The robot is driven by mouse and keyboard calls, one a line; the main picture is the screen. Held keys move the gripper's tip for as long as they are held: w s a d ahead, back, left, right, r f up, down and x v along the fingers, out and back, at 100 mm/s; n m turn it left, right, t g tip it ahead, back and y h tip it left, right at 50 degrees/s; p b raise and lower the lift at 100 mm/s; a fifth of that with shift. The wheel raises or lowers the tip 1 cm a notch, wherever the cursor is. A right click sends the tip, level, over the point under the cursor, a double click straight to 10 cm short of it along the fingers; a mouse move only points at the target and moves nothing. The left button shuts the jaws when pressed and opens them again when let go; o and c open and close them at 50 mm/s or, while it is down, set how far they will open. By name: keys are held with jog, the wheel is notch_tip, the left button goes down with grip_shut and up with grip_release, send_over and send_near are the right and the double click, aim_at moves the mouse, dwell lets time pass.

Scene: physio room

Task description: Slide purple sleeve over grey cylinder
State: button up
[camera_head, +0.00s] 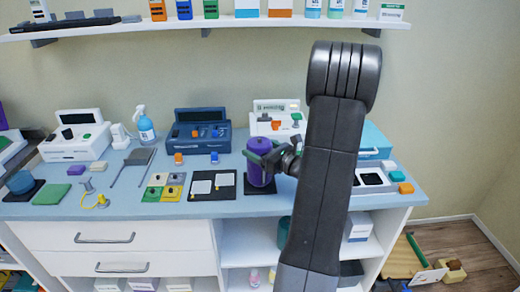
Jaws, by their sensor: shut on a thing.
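The purple sleeve (261,170) is upright over the black square mat (262,188) on the blue-grey counter. My gripper (262,157) reaches in from the right and is shut on the sleeve near its upper half. The view is too small to tell whether the sleeve's lower edge touches the mat. I cannot make out the grey cylinder. It may be hidden inside or behind the sleeve, but this view does not show that.
A black board with two white cards (225,184) lies just left of the sleeve. A dark blue device (197,134) and a white device (277,118) stand behind. A tray (375,180) is at the right. A shelf (222,27) hangs above.

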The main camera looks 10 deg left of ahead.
jog(key=shift+f+b, duration=0.35)
jog(key=shift+f, duration=0.05)
dwell(0.4)
jog(key=o, duration=1.2)
jog(key=b+v, duration=0.1)
jog(key=v, duration=1.3)
jog(key=shift+b, duration=0.4)
jog(key=shift+a, duration=0.1)
jog(key=p+x, duration=0.2)
jog(key=x, duration=1.1)
jog(key=shift+w+a, duration=0.2)
jog(key=shift+a, duration=0.15)
jog(key=shift+r, duration=0.1)
